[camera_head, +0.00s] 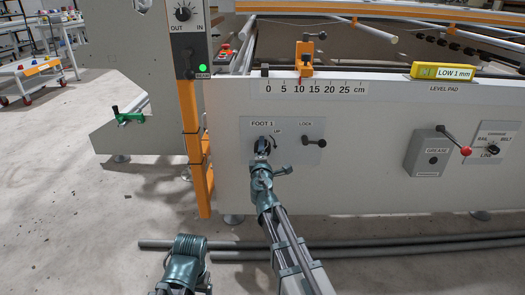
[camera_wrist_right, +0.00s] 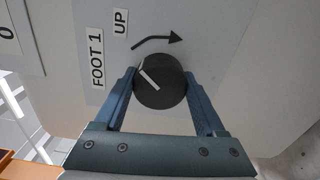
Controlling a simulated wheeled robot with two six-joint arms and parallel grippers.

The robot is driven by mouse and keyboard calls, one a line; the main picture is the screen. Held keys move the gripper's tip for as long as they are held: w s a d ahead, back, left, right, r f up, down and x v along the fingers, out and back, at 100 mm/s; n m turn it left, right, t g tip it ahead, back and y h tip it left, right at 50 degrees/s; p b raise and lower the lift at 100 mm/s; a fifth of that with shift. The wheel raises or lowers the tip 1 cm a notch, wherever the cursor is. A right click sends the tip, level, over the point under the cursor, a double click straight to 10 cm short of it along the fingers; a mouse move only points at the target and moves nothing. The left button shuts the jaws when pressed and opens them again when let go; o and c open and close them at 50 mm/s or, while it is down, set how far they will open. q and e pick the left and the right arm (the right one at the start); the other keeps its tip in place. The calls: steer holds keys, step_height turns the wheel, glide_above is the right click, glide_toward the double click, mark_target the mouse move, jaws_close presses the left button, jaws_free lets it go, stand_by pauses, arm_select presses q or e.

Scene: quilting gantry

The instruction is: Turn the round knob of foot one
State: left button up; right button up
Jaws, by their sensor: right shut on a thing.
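The round black knob of foot one (camera_wrist_right: 160,82) sits on the panel labelled FOOT 1, with a curved arrow marked UP beside it. Its white pointer line faces the upper left in the right wrist view. My right gripper (camera_wrist_right: 160,92) is shut on the knob, one finger on each side of it. In the head view my right gripper (camera_head: 262,150) reaches the FOOT 1 panel and covers most of the knob. A teal part of my left arm shows at the bottom left; its fingers cannot be seen.
A LOCK lever (camera_head: 314,142) sits just right of the knob on the same panel. A yellow level pad reading LOW 1 mm (camera_head: 441,72) is on the beam's top. An orange post (camera_head: 190,140) stands left. Grey pipes (camera_head: 380,242) lie on the floor.

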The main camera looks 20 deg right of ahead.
steer(key=m, duration=0.4)
steer(key=shift+m, duration=1.8)
steer(key=o, duration=1.3)
